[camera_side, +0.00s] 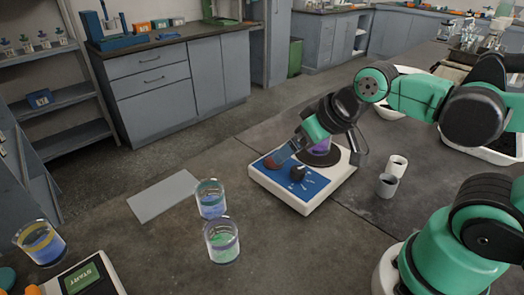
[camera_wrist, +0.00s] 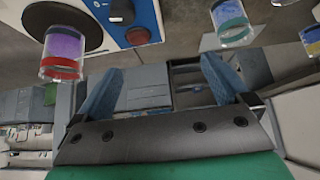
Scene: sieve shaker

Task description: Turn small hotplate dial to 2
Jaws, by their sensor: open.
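The small hotplate (camera_side: 318,198) is a white unit with a blue front panel, a black dial (camera_side: 298,173) and a red round knob (camera_side: 270,163). In the wrist view the dial (camera_wrist: 121,11) and red knob (camera_wrist: 138,36) show near the top edge. The dial markings are too small to read, so its setting is unclear. My gripper (camera_side: 286,150) is open and empty, above the panel near the red knob. In the wrist view its blue fingers (camera_wrist: 162,68) are spread, with the dial beyond them, up and left. No contact with the dial shows.
A purple-filled beaker (camera_side: 320,147) stands on the hotplate's round black plate, close to my wrist. Two beakers (camera_side: 210,198) (camera_side: 222,243) stand left of the hotplate, near a flat grey plate (camera_side: 163,195).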

